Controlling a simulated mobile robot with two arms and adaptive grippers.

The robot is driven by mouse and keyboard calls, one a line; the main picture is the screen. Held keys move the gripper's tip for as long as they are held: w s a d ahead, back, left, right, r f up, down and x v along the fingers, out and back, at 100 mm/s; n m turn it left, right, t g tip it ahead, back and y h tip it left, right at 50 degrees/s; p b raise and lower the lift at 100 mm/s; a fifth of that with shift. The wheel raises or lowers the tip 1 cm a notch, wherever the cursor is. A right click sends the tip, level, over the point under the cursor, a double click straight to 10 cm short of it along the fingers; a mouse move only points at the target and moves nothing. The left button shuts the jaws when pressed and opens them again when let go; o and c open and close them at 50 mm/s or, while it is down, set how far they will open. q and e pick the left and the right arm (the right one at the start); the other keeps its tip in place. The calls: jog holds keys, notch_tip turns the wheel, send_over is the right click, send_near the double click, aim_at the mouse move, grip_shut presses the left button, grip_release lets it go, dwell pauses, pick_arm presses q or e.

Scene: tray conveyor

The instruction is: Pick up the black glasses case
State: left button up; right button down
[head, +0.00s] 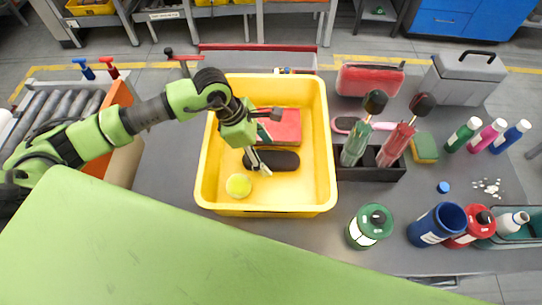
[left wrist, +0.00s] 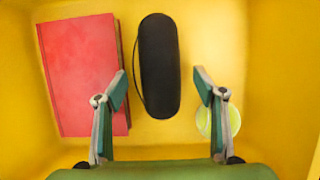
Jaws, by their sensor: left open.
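The black glasses case (head: 283,161) lies in the yellow tray (head: 326,150), below the red book and right of the tennis ball. In the left wrist view the case (left wrist: 159,68) stands lengthwise between and ahead of the two fingers, with a thin cord along its left side. My left gripper (head: 262,150) is over the tray, its fingers apart and empty; it also shows in the left wrist view (left wrist: 160,88). In that view its fingers do not appear to touch the case. My right gripper is not in view.
In the tray, a red book (left wrist: 80,70) lies left of the case in the wrist view, and a tennis ball (left wrist: 230,121) lies partly behind the right finger.

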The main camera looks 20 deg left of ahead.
pick_arm(q)
jog(key=shift+x, duration=1.4)
jog(key=shift+r, duration=0.1)
jog(key=c, duration=1.2)
jog(key=shift+r, duration=0.1)
